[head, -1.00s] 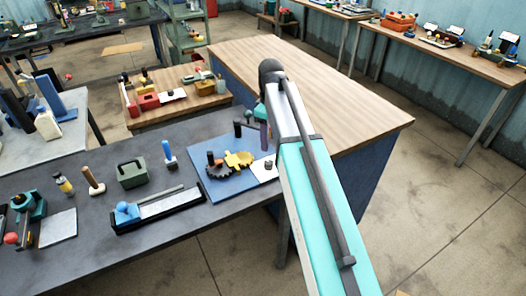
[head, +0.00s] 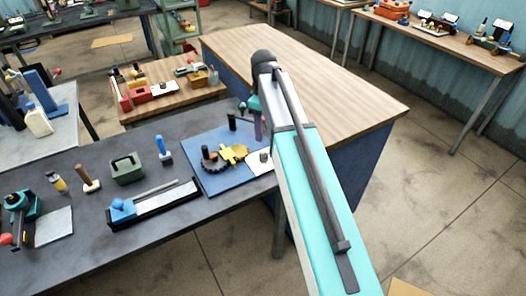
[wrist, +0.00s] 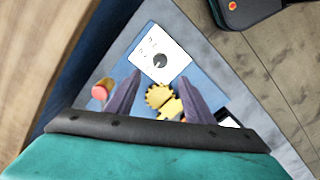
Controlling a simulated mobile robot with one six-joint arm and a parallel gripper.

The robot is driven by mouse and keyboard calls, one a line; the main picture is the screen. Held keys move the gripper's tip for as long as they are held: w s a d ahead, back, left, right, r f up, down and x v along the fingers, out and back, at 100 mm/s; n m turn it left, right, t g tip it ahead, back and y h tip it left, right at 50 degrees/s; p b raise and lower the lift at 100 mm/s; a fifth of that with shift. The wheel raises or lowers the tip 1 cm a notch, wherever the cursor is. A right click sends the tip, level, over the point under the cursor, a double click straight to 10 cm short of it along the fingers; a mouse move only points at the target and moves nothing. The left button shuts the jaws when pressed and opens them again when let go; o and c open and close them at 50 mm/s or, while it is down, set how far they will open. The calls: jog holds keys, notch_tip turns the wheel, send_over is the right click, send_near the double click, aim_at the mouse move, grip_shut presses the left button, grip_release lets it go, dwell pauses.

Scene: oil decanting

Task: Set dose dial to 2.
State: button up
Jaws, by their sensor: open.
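The dose dial (wrist: 160,60) is a dark round knob on a white plate (wrist: 153,45) with small marks. The marks are too small to read, so its setting cannot be told. In the head view the dial (head: 264,157) sits at the right end of a blue board, partly beside my arm. My gripper (wrist: 159,76) is open and empty, its two purple fingers pointing toward the plate. The dial shows just beyond the fingertips, between their lines, apart from them. In the head view, one finger of my gripper (head: 258,128) shows above the board; the rest is hidden by the arm.
A yellow gear part (wrist: 160,98) and a dark gear (head: 214,161) are on the blue board (head: 225,182) near the dial. A red-topped peg (wrist: 100,92) stands left of the fingers. A wooden table (head: 310,75) lies beyond the dark bench (head: 80,215).

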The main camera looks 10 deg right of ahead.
aim_at(263, 155)
jog(key=shift+f+p, duration=1.75)
jog(key=shift+f, duration=4.2)
jog(key=c, duration=1)
